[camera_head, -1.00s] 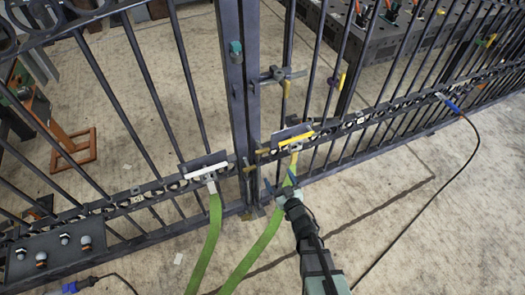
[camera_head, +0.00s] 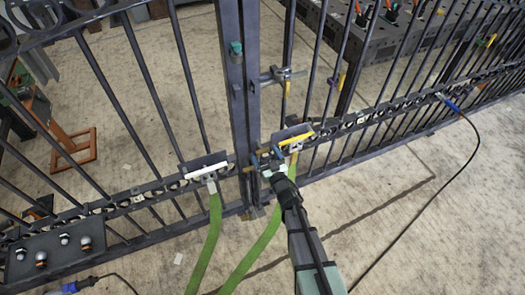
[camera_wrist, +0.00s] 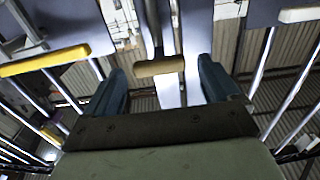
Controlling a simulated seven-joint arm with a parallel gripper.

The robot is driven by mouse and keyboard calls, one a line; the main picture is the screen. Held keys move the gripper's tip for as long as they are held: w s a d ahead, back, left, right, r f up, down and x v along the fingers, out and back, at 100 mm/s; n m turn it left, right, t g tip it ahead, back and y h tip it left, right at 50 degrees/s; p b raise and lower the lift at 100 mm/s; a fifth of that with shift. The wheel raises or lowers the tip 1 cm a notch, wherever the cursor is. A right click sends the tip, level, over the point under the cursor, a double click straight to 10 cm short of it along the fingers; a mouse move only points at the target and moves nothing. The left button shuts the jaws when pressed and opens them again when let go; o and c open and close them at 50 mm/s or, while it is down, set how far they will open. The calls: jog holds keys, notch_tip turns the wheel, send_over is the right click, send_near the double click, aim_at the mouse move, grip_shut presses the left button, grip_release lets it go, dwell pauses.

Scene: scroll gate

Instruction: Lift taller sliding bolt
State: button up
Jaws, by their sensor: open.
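My gripper (camera_head: 266,159) is open at the centre of the gate, in front of the dark posts (camera_head: 240,100) where the two leaves meet. In the wrist view, a tan, brass-coloured handle (camera_wrist: 160,67) lies crosswise between my open fingers (camera_wrist: 165,85), apparently just beyond their tips and not gripped. In the head view, a small brass piece (camera_head: 248,169) shows just left of my fingers. My gripper hides part of the hardware here, and I cannot tell which bolt is taller.
Plates with a white edge (camera_head: 206,170) and a yellow edge (camera_head: 295,140) flank the posts. Green straps (camera_head: 212,235) hang below them. A latch (camera_head: 280,76) sits higher up. A black cable (camera_head: 420,215) lies at right. Gate bars stand close on both sides.

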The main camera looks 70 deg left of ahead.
jog(key=shift+a, duration=1.3)
jog(key=shift+c, duration=0.3)
